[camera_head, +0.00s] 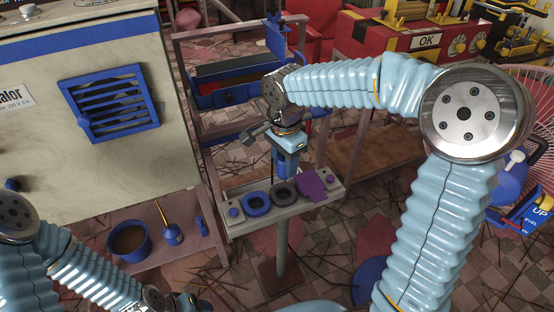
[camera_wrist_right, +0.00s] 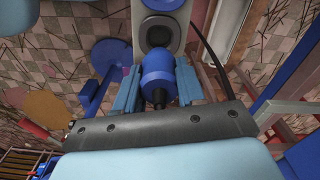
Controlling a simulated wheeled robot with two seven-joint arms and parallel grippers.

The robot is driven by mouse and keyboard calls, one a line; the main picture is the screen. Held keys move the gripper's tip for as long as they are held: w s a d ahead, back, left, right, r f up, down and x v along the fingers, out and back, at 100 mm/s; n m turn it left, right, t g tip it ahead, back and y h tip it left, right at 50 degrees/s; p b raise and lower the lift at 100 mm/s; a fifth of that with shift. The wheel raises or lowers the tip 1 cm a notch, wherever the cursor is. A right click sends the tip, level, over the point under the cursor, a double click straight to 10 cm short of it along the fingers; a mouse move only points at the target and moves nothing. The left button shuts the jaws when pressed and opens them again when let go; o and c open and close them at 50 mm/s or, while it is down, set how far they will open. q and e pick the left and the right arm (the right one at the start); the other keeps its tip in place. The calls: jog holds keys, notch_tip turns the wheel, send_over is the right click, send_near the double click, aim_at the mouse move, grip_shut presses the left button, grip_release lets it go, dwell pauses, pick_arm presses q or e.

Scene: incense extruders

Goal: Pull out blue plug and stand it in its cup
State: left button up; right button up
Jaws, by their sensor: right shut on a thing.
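The blue plug (camera_wrist_right: 158,78) is a rounded blue cylinder with dark ends. In the wrist view it sits between the two light-blue fingers of my right gripper (camera_wrist_right: 157,92), which is shut on it. In the head view my right gripper (camera_head: 287,168) points down just behind the dark ring, and its fingers largely hide the plug. A grey plate (camera_head: 334,190) carries a blue ring-shaped cup (camera_head: 256,205) and a dark ring (camera_head: 284,193). I cannot tell whether the plug's lower end is clear of the plate. My left gripper (camera_head: 168,301) is cut off at the bottom edge.
A purple piece (camera_head: 312,186) lies on the plate's right part. A blue pot (camera_head: 129,242) and a small blue bottle (camera_head: 173,234) stand on a low shelf at the left. A large cabinet (camera_head: 110,140) fills the left side. A blue tray rack (camera_head: 235,85) stands behind.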

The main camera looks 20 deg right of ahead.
jog(key=shift+f+b, duration=1.9)
jog(key=shift+f, duration=0.9)
jog(key=shift+f+b, duration=1.5)
jog(key=o, duration=1.1)
jog(key=shift+r, duration=0.1)
jog(key=shift+o, duration=0.2)
